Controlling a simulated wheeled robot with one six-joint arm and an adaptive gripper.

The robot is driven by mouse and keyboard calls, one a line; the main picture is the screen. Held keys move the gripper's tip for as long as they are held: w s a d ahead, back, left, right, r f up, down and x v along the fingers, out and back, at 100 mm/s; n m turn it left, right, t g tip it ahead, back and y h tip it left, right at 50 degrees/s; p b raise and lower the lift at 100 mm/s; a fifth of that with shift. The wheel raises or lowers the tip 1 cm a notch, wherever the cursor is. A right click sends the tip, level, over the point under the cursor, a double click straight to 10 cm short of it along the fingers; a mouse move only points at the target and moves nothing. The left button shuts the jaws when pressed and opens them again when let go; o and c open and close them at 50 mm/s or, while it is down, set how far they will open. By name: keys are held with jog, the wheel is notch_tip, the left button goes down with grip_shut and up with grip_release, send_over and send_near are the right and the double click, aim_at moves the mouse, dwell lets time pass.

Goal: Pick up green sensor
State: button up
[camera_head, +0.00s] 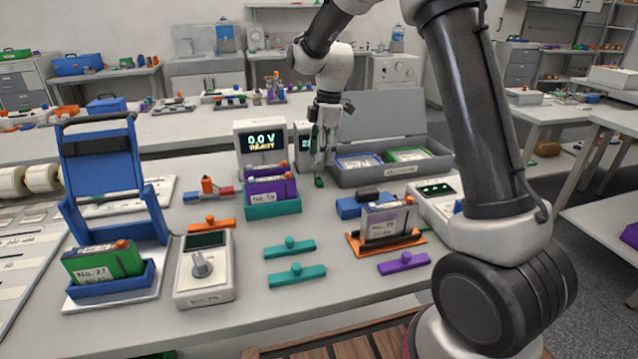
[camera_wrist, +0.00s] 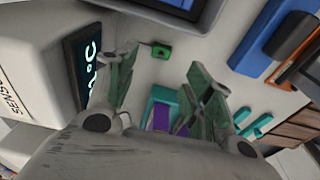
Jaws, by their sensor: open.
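The green sensor (camera_head: 319,182) is a small green block on the table, just below my gripper (camera_head: 325,150) in the head view. In the wrist view the green sensor (camera_wrist: 161,51) lies beyond the fingertips, with a thin dark cable leading off to its left. My gripper (camera_wrist: 170,70) is open, with its green-grey fingers spread wide and nothing between them. It hangs above the sensor, apart from it as far as I can see.
A white meter (camera_wrist: 45,60) with a lit display stands close to the left finger in the wrist view. In the head view, a teal holder (camera_head: 273,207) with purple packs stands left of the sensor. A grey open case (camera_head: 365,178) lies to the right. Teal bars (camera_head: 290,248) lie in front.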

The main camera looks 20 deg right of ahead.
aim_at(319, 179)
jog(key=f, duration=0.7)
jog(key=shift+a+f, duration=0.3)
jog(key=shift+a, duration=0.05)
jog(key=shift+c, duration=0.4)
jog(key=c, duration=1)
